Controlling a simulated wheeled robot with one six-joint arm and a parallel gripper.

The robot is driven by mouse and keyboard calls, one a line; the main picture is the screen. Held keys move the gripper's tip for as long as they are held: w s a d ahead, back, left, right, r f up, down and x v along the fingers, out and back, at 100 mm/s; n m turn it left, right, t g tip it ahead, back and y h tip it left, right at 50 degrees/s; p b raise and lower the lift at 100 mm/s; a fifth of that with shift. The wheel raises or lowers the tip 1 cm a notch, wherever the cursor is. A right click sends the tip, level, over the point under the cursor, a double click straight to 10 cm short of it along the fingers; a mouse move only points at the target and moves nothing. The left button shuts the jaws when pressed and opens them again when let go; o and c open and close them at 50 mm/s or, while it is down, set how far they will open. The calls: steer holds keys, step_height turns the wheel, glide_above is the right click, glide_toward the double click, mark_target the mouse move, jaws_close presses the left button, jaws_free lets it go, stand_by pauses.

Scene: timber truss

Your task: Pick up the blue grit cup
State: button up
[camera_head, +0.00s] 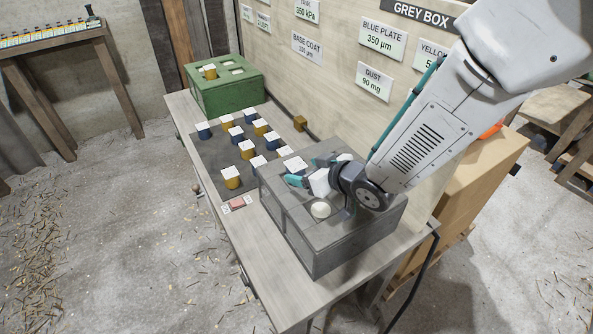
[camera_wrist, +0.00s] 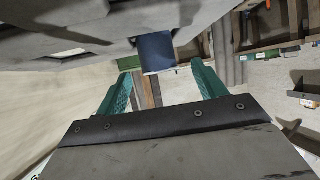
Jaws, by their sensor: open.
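Several blue grit cups with white tops stand on the dark mat, among them one at the back left (camera_head: 203,131) and one near the grey box (camera_head: 258,164). My gripper (camera_head: 309,172) is open, its teal fingers spread above the grey box (camera_head: 318,255). A white-topped cup (camera_head: 294,164) shows just beyond the fingers; its side is mostly hidden. In the wrist view, a blue cup (camera_wrist: 156,52) shows at the top between the two teal fingers, apart from both. I cannot tell which cup in the head view it is.
Yellow cups, one at the front (camera_head: 231,178), stand among the blue ones. A green box (camera_head: 226,96) holding a yellow cup is at the back. A red-and-white tag (camera_head: 237,204) lies by the mat's front edge. A sign board (camera_head: 330,65) rises along the bench's right side.

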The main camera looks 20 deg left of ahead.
mark_target(301, 168)
steer(key=x, duration=0.5)
steer(key=shift+w+f, duration=0.1)
steer(key=shift+f, duration=0.05)
steer(key=c, duration=1.2)
steer(key=shift+o, duration=0.2)
